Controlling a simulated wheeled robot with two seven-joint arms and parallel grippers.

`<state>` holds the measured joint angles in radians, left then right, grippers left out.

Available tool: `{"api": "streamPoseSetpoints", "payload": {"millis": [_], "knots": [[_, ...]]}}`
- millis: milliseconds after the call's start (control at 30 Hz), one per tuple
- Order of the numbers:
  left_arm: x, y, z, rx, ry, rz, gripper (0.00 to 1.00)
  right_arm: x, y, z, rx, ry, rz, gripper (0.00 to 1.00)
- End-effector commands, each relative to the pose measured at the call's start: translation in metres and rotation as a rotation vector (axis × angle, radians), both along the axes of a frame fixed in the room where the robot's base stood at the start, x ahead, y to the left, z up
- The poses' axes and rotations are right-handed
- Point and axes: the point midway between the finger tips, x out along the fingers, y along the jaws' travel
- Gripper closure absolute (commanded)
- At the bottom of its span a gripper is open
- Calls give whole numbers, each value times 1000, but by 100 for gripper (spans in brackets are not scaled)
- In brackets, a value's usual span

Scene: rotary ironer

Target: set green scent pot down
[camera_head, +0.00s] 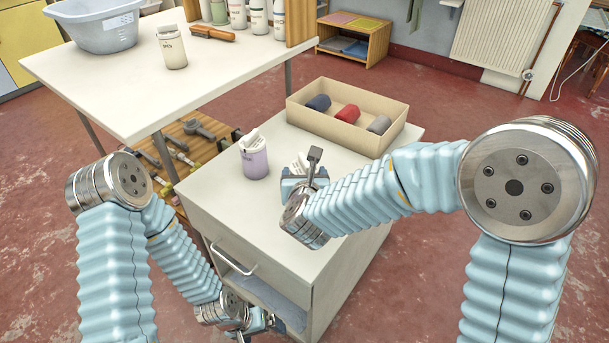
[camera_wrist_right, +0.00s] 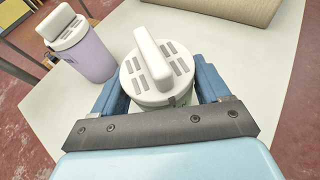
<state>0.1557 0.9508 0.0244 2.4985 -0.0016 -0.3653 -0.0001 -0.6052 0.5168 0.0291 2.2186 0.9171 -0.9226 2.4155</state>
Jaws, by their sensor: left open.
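The green scent pot (camera_wrist_right: 162,72) is between the fingers of my right gripper (camera_wrist_right: 160,88) in the right wrist view. It has a white vented lid with an upright grip, and a little green shows low on its side. The fingers press on both sides of it. In the head view my right gripper (camera_head: 302,182) is over the white cabinet top (camera_head: 225,195), mostly hiding the pot. The pot looks upright; whether its base touches the top I cannot tell. My left gripper (camera_head: 262,322) is open and low, by the cabinet's front, partly hidden.
A lilac scent pot (camera_head: 255,162) stands left of the held pot and also shows in the wrist view (camera_wrist_right: 88,52). A cardboard tray (camera_head: 320,122) with rolled cloths sits behind. A white table (camera_head: 130,85) with a basin (camera_head: 97,30) and a jar (camera_head: 172,50) is left.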

Motion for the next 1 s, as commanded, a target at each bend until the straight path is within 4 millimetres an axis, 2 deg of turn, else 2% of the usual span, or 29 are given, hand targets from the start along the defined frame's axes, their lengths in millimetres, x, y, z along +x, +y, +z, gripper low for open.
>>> {"api": "streamPoseSetpoints", "payload": {"millis": [33,133,367,500,567,800,1000], "knots": [[0,0,1,0,0,0,3,0,0,0,0,0,0,16],[0,0,1,0,0,0,3,0,0,0,0,0,0,2],[0,0,1,0,0,-1,3,0,0,1,0,0,0,2],[-1,-2,8,-3,0,-4,3,-1,0,6,0,1,1,2],[0,-2,3,-2,0,-2,3,-10,0,7,2,0,1,2],[0,0,-1,0,0,0,3,-61,-2,29,1,-3,3,2],[0,0,-1,1,-1,0,3,-96,-2,44,2,-2,1,2]]}}
